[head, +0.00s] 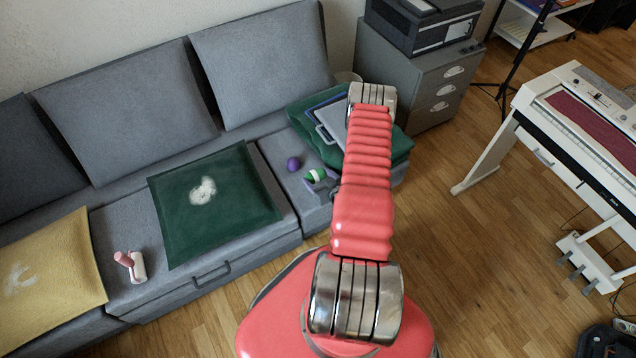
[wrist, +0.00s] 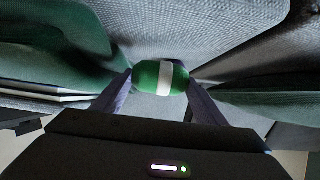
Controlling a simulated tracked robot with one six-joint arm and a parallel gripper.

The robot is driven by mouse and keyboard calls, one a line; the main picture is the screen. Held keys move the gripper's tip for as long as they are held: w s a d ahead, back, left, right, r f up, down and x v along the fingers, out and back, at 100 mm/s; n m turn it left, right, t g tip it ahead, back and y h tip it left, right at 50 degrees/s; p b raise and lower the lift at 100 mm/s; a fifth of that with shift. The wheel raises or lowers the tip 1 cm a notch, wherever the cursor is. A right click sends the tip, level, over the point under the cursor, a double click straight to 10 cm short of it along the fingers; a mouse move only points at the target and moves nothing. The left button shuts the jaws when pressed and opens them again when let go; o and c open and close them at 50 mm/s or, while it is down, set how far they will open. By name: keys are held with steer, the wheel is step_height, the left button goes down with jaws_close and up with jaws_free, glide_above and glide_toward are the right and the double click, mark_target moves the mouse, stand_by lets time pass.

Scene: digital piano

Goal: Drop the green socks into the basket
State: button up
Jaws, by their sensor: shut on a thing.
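The green socks (head: 313,176) are a rolled bundle with a white band. In the wrist view the socks (wrist: 148,78) sit between the two fingertips of my gripper (wrist: 160,80), which is shut on them. In the head view my gripper (head: 322,185) is at the right part of the grey sofa, partly hidden by my red arm. I cannot tell whether the socks still touch the seat.
A purple ball (head: 293,164) lies on the seat near the socks. A green cushion (head: 235,215), a yellow cushion (head: 50,270) and a pink-and-white object (head: 131,265) are further left. Open wooden floor separates the sofa from the piano (head: 590,150).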

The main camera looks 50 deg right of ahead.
steer(key=shift+f, duration=1.7)
steer(key=o, duration=0.7)
steer(key=shift+f, duration=0.1)
steer(key=shift+o, duration=0.2)
steer(key=v, duration=1.2)
steer(key=shift+a, duration=0.1)
